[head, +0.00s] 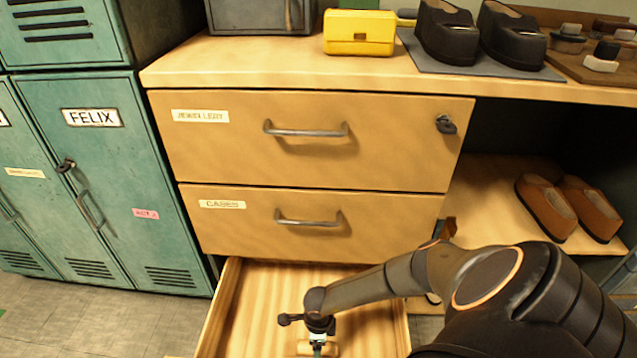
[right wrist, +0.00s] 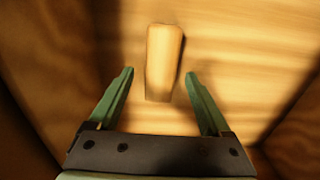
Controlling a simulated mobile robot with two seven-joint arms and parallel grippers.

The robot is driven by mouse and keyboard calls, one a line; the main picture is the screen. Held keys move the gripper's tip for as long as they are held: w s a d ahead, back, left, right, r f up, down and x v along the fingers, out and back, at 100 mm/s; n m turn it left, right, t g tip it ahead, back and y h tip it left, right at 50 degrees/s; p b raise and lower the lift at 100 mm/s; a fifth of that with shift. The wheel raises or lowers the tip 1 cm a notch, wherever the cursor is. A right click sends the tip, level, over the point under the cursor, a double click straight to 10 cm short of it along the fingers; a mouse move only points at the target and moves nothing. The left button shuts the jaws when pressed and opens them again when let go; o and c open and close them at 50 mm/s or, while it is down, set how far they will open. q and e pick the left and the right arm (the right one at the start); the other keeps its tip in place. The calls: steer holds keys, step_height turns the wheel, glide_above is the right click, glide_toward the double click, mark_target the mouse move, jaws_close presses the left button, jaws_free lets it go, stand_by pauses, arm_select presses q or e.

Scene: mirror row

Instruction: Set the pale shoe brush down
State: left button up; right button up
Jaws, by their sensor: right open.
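The pale shoe brush (right wrist: 164,62) shows in the right wrist view as a narrow pale wooden block, lying on the drawer floor. Its bristles cannot be made out. My right gripper (right wrist: 159,74) is open, with one green finger on each side of the block's near part and a gap on both sides. In the head view the right gripper (head: 318,342) points down into the open bottom drawer (head: 222,315), and part of the pale brush (head: 304,348) shows beside it. My left gripper is not in view.
Two shut drawers, labelled jewellery (head: 230,150) and cases (head: 235,225), are above the open one. Brown shoes (head: 545,205) sit on the right shelf. Green lockers (head: 95,180) stand left.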

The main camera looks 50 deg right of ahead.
arm_select(q)
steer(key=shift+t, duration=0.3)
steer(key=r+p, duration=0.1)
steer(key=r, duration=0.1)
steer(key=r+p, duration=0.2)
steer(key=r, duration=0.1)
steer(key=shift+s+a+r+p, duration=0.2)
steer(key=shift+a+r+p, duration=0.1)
steer(key=shift+p, duration=0.1)
arm_select(e)
step_height(320, 180, up, 8)
steer(key=shift+r, duration=0.25)
